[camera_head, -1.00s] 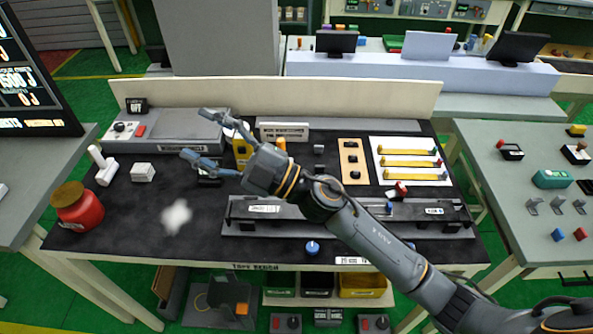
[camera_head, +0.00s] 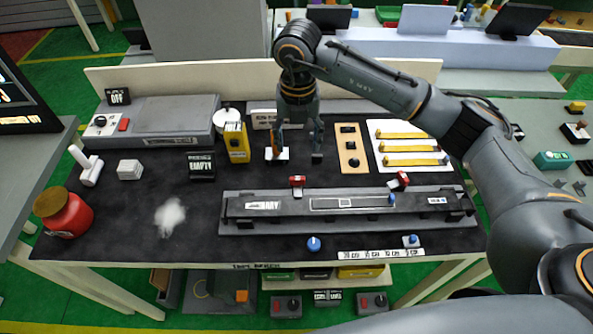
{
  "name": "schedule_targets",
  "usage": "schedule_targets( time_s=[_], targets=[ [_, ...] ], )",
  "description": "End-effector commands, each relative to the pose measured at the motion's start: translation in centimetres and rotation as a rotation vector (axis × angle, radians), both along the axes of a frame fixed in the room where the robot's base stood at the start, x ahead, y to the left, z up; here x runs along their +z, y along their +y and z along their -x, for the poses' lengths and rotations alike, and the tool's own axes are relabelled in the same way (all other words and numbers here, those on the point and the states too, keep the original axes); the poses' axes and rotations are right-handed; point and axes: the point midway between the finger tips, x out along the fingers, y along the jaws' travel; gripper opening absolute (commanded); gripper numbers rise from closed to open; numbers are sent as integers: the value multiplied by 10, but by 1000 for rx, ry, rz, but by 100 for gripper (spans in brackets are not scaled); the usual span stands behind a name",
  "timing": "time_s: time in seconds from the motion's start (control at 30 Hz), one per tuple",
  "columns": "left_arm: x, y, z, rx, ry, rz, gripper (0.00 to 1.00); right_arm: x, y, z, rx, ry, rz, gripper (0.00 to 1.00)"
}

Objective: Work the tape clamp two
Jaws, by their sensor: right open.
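A long dark grey fixture (camera_head: 272,220) with a pale strip and a blue knob (camera_head: 392,200) lies across the front of the black bench top. Two red clamp-like parts stand at its back edge, a left one (camera_head: 297,181) and a right one (camera_head: 402,179). I cannot tell which is clamp two. My right gripper (camera_head: 298,148) points down behind the left red part, its fingers spread apart, with nothing seen between them. Its left finger overlaps a small white block with an orange part (camera_head: 277,154), so contact is unclear. My left gripper is not in view.
A yellow box (camera_head: 237,144) and a black display reading EMPTY (camera_head: 201,165) stand left of the gripper. A wooden strip with black knobs (camera_head: 353,163) and a white board with yellow bars (camera_head: 402,161) are right. A red jar (camera_head: 66,213) is far left.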

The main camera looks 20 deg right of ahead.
Motion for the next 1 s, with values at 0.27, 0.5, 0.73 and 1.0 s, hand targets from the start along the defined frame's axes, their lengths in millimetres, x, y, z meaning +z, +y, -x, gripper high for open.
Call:
schedule_targets(
  time_s=[0.27, 0.5, 0.73, 1.0],
  targets=[
    [23, 0, 5, 0, 8, -1, 40, -54, 1, 2, 2, 8, -2, 60],
    [37, 0, 4, 0, 7, -1, 40, -100, 1, 2, 4, 5, -3, 60],
    [42, 0, 3, 1, 4, 0, 40, -123, 1, 1, 5, 3, -5, 60],
    [42, 0, 0, 1, 0, 0, 40, -126, 1, 1, 5, 1, -5, 60]
  ],
)
